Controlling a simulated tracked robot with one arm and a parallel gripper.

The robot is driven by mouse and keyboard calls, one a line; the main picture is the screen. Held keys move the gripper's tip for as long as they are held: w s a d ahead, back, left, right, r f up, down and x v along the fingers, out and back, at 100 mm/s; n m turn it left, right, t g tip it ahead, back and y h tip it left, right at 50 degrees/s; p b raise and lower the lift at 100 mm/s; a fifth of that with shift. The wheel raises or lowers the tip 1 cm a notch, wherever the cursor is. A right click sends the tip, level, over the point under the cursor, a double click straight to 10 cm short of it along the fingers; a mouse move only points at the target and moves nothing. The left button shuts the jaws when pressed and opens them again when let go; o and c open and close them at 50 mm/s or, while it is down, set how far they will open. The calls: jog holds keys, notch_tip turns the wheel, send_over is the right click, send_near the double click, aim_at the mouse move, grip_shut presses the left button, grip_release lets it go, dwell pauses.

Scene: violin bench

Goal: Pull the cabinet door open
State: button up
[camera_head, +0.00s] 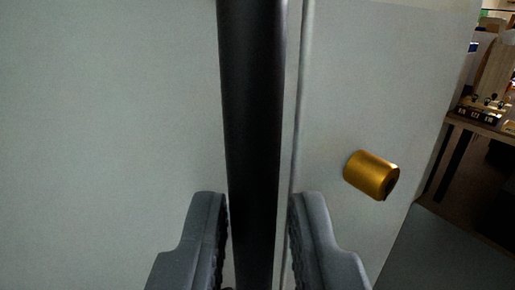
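The cabinet door (110,120) is a pale grey flat panel that fills the left of the view. A thick black vertical bar handle (254,110) runs from the top edge down through the middle. My gripper (259,205) shows at the bottom centre with one dark grey finger on each side of the handle. The fingers are apart, and a gap shows between the handle and the right finger, so the gripper looks open around the handle. The handle's lower end is out of view. I cannot tell whether the door is ajar.
A vertical seam runs just right of the handle. Beyond it is another pale panel (390,85) with a gold cylindrical knob (370,175).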

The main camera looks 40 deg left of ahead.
jog(key=shift+x, duration=1.2)
